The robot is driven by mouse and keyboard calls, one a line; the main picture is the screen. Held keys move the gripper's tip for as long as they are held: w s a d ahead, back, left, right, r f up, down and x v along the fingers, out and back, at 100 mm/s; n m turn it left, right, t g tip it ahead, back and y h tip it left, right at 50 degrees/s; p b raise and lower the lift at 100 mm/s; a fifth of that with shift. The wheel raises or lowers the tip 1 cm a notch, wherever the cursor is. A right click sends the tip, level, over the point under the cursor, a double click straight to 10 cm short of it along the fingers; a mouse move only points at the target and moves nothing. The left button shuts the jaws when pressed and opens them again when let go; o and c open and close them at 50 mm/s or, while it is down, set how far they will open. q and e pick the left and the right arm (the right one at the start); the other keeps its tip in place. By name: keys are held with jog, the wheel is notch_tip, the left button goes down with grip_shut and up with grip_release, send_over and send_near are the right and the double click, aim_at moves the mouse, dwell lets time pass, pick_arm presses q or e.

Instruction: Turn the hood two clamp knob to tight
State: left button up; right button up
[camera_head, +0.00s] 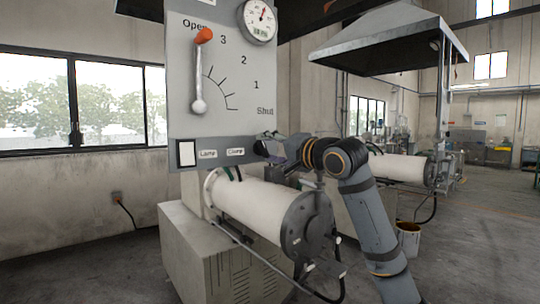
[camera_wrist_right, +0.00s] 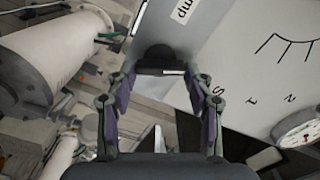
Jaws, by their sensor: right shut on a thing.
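The grey hood panel (camera_head: 185,130) stands upright in the middle of the head view. The dark clamp knob (camera_head: 259,148) sits at its lower right, beside the "Clamp" label (camera_head: 235,152). My right gripper (camera_head: 268,147) comes in from the right and is at the knob, partly covering it. In the wrist view the black knob (camera_wrist_right: 160,56) lies between the fingertips of my right gripper (camera_wrist_right: 160,76), which is shut on it. A pale strip shows on the knob's near side; its turn setting cannot be read. My left gripper is not in view.
The panel also bears an orange-tipped lever (camera_head: 201,70), a gauge (camera_head: 259,20) and a white lamp switch (camera_head: 186,154). A second hood (camera_head: 375,45) and a bucket (camera_head: 408,238) stand to the right.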

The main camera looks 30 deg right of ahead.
jog(key=m+b, duration=0.2)
jog(key=m, duration=0.3)
jog(key=shift+f, duration=0.1)
jog(key=shift+m, duration=0.3)
dwell(0.4)
jog(key=o, duration=1.2)
jog(key=shift+c, duration=0.2)
jog(key=shift+d+b, duration=0.1)
jog(key=shift+b, duration=0.2)
jog(key=shift+s, duration=0.1)
jog(key=s, duration=0.7)
jog(key=shift+s+d, duration=0.15)
jog(key=shift+d, duration=0.05)
